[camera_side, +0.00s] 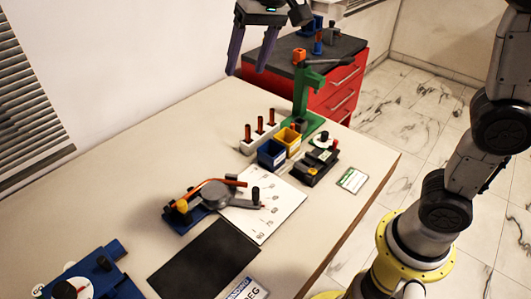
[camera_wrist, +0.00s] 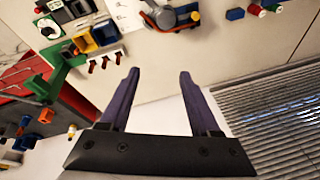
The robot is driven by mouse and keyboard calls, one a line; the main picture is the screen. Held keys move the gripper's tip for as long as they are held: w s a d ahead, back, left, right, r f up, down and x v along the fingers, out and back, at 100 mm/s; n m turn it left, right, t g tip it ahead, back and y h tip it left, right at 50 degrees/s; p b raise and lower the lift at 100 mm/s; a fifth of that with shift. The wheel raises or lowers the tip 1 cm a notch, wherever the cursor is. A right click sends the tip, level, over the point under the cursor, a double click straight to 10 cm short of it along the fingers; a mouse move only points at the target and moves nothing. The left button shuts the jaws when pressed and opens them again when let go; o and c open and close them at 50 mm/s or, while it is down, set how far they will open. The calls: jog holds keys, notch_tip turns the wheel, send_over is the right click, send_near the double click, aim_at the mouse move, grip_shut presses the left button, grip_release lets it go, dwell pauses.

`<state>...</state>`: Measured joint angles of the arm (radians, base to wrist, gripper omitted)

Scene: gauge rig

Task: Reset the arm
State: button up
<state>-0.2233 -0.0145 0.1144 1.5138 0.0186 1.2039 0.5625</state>
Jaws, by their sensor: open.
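My gripper (camera_side: 251,50) is at the top of the side view, raised high above the far end of the table. Its two purple fingers are spread apart with nothing between them. In the wrist view my gripper (camera_wrist: 157,77) is also open and empty, with bare table and wall beyond the fingers. It touches nothing that I can see.
The beige table (camera_side: 150,145) holds a green stand (camera_side: 301,95), a white rack (camera_side: 258,140), blue (camera_side: 271,154) and yellow (camera_side: 290,140) bins, a grey-and-orange bending tool (camera_side: 215,193) and a black mat (camera_side: 205,262). A red drawer cabinet (camera_side: 340,90) stands behind.

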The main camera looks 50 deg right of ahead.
jog(key=s+d+t, duration=0.1)
jog(key=s+d, duration=0.3)
jog(key=s, duration=0.3)
jog(key=s+d+t, duration=0.1)
jog(key=s+d, duration=0.3)
jog(key=s, duration=0.3)
jog(key=s+d+f+n+h, duration=0.1)
jog(key=s+f+n, duration=0.3)
jog(key=s+f, duration=0.5)
jog(key=shift+d+f, duration=0.2)
jog(key=shift+f, duration=0.35)
